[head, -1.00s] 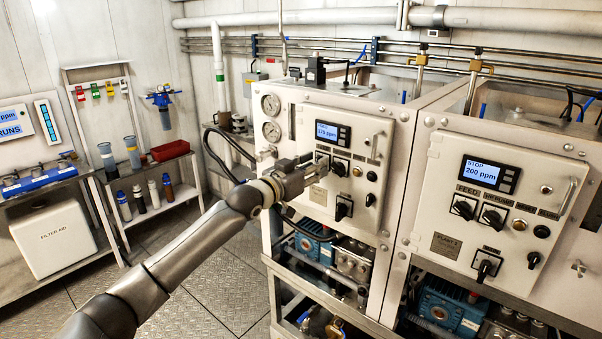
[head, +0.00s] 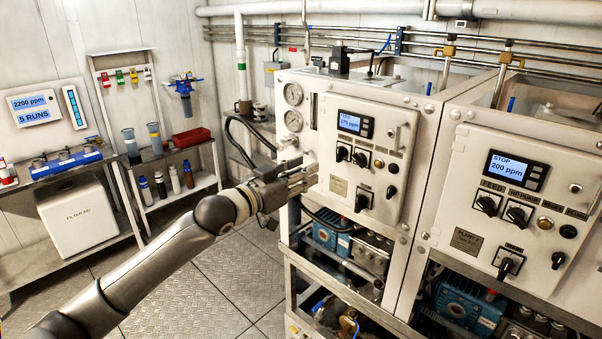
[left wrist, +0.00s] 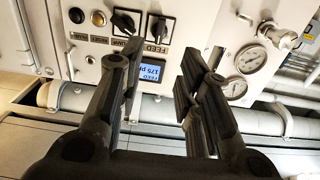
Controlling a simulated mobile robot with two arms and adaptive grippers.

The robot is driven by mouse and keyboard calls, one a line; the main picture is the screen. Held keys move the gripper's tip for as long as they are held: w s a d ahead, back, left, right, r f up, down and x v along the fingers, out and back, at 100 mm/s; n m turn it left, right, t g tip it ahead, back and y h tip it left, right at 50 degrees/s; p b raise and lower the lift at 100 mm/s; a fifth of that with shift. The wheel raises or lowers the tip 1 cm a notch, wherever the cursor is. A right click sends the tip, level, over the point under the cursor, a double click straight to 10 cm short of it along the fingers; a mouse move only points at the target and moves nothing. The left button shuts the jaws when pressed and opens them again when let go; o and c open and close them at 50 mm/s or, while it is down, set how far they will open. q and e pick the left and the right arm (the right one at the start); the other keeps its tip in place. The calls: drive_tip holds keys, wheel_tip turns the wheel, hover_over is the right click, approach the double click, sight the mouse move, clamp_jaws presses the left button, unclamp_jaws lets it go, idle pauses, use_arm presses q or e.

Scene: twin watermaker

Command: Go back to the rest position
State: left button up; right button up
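My left gripper (head: 298,179) is in front of the left edge of the nearer-left watermaker panel (head: 362,160), just below its gauges. In the left wrist view my left gripper (left wrist: 158,85) has its two fingers apart with nothing between them. Through the gap the panel's small display (left wrist: 156,73) shows upside down, with two black knobs above it. The gripper appears clear of the knobs (head: 350,156) in the head view. My right gripper does not show in any view.
A second panel (head: 510,200) reading STOP 200 ppm stands at the right. Pumps (head: 332,238) sit in the frame below. At the left are a shelf with bottles (head: 160,186), a red bin (head: 192,136) and a white filter aid box (head: 78,217). The metal floor (head: 215,275) between is clear.

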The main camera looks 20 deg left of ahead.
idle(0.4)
